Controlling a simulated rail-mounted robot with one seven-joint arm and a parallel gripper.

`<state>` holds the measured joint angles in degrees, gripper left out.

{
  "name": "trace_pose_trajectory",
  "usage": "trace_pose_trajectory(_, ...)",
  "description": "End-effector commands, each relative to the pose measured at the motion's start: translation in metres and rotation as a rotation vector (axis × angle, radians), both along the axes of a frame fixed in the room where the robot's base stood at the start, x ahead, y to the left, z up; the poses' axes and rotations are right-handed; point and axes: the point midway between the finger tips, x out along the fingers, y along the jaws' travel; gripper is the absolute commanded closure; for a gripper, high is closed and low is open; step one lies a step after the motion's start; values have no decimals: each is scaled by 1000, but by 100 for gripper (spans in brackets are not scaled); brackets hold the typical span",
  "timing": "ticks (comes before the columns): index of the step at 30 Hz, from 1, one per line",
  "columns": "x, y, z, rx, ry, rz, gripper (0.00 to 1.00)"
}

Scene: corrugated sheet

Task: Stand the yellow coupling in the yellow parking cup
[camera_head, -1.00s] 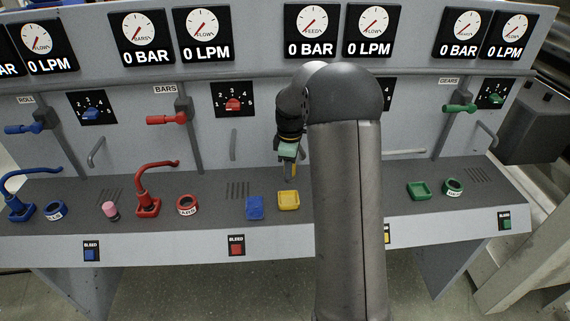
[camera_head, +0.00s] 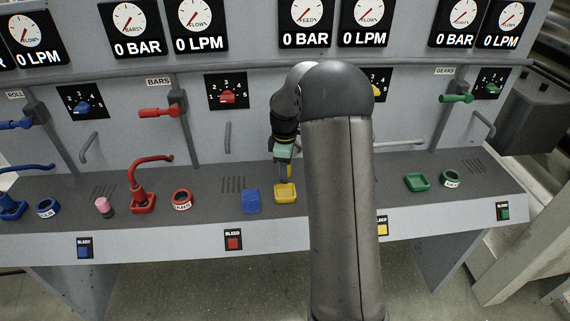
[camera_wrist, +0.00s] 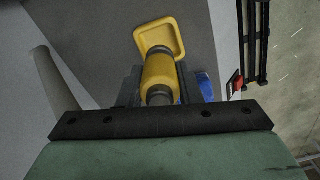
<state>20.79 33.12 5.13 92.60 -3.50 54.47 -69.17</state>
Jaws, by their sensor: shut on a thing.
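The yellow coupling (camera_wrist: 158,72) is between the fingers of my gripper (camera_wrist: 158,95), which is shut on it in the wrist view. The yellow parking cup (camera_wrist: 160,36) shows as a square shallow tray just beyond the coupling's far end. In the head view my gripper (camera_head: 283,172) points down right above the yellow parking cup (camera_head: 286,195). The coupling's lower end is close to the cup. Whether it touches the cup floor or is inside its rim I cannot tell.
A blue cup (camera_head: 251,201) sits just left of the yellow one. A red ring (camera_head: 181,199), a red hose fitting (camera_head: 143,200) and a pink-topped object (camera_head: 104,207) stand further left. A green cup (camera_head: 417,182) lies right. The panel wall with handles rises behind.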

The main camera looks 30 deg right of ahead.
Motion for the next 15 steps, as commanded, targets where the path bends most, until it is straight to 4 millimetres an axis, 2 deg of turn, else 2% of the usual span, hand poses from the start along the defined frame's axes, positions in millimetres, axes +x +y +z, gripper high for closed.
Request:
trace_pose_trajectory(1, 0, 0, -9, 0, 0, 0, 97)
trace_pose_trajectory(6, 0, 0, -21, -1, -1, 0, 97)
trace_pose_trajectory(15, 0, 0, -25, -1, -1, 0, 97)
